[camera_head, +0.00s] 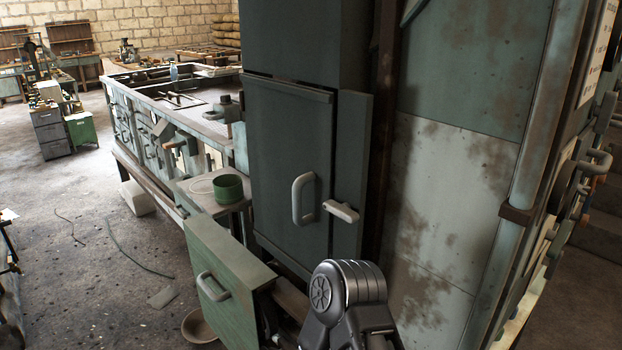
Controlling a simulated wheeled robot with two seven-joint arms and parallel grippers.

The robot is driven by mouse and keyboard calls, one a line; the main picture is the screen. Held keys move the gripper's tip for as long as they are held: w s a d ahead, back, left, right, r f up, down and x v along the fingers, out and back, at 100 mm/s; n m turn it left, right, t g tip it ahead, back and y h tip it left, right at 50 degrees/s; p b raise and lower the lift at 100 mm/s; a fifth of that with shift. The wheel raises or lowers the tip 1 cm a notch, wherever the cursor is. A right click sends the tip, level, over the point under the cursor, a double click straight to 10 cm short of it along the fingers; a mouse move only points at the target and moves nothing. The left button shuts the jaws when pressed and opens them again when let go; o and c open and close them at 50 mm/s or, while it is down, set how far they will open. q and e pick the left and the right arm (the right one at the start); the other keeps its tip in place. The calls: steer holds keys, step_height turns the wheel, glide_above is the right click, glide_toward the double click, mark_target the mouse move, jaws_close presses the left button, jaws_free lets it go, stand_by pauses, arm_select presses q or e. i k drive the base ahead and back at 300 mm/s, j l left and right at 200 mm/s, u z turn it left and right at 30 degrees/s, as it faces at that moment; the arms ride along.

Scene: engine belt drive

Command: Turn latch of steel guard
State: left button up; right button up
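The steel guard (280,140) is a dark green-grey upright panel in the middle of the head view, and it looks closed. A pale D-shaped handle (303,198) stands upright on its lower right part. The latch (341,211) is a small pale bar to the right of the handle, at the guard's right edge. It lies nearly level, tilted slightly down to the right. Part of my own arm, dark with grey bands, rises from the bottom edge below the latch and apart from it. Neither of my grippers shows.
A green drawer front (225,280) with a pale handle stands out below the guard at lower left. A green pot (228,188) sits on a small table left of the guard. A rusty, patched wall (450,190) rises at right. Open floor lies at left.

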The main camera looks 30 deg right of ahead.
mark_target(343, 211)
steer(key=z, duration=0.95)
